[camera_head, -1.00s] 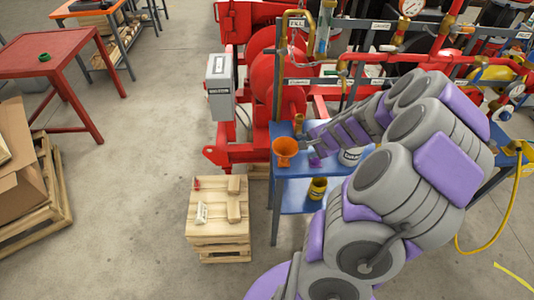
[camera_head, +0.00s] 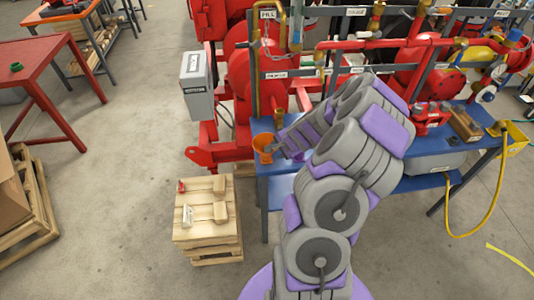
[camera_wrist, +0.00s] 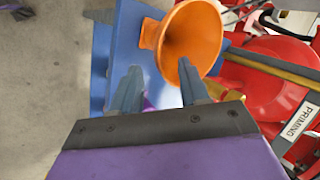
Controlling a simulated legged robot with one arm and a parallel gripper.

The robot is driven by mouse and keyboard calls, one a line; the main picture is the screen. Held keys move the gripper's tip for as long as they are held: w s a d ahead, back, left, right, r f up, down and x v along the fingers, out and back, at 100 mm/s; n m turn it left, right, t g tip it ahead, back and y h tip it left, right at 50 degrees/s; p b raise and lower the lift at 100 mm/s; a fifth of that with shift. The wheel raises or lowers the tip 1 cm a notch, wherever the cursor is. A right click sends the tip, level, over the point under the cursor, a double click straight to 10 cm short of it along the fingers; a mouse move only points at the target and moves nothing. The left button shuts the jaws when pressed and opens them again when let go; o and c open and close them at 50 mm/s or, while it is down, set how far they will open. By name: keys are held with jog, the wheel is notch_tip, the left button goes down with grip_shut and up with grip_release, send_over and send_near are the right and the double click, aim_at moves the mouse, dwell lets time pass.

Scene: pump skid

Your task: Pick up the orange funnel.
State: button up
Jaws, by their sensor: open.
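The orange funnel (camera_head: 264,144) sits at the left end of the blue table (camera_head: 262,190) in the head view, its wide mouth up. In the wrist view the funnel (camera_wrist: 190,42) is large, just beyond my fingertips, with its open cone facing the camera and a tab on its left. My gripper (camera_wrist: 160,85) is open, its two fingers apart and pointing at the funnel's lower part. The right finger overlaps the funnel's rim in the picture; I cannot tell whether it touches. In the head view my gripper (camera_head: 277,151) is beside the funnel, on its right.
A wooden crate (camera_head: 206,240) with small blocks stands left of the table. Red pump machinery (camera_head: 245,85) and pipes rise behind it. A brass fitting (camera_head: 279,122) stands close behind the funnel.

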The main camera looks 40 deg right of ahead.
aim_at(276, 150)
jog(key=x, duration=0.3)
jog(key=shift+b, duration=0.3)
jog(key=shift+w+a+f, duration=0.1)
jog(key=shift+w+a, duration=0.1)
jog(key=shift+a, duration=0.5)
jog(key=shift+w+a+f, duration=0.1)
jog(key=shift+w+a, duration=0.1)
jog(key=shift+a, duration=0.45)
jog(key=shift+d+f, duration=0.15)
jog(key=shift+d, duration=0.75)
jog(key=c, duration=0.3)
jog(key=shift+d+f, duration=0.15)
jog(key=shift+d, duration=0.25)
jog(key=c, duration=0.3)
jog(key=shift+a, duration=0.2)
jog(key=shift+c, duration=0.9)
jog(key=shift+a+r, duration=0.2)
jog(key=shift+a, duration=0.6)
grip_shut()
jog(key=shift+d, duration=0.4)
jog(key=shift+d+r, duration=0.1)
jog(key=shift+r, duration=0.35)
jog(key=v, duration=0.1)
jog(key=p+v, duration=0.1)
jog(key=v, duration=0.1)
jog(key=shift+w+r, duration=0.2)
jog(key=shift+w, duration=0.1)
jog(key=s+d+r+p, duration=0.1)
jog(key=s, duration=1.4)
jog(key=shift+d, duration=0.4)
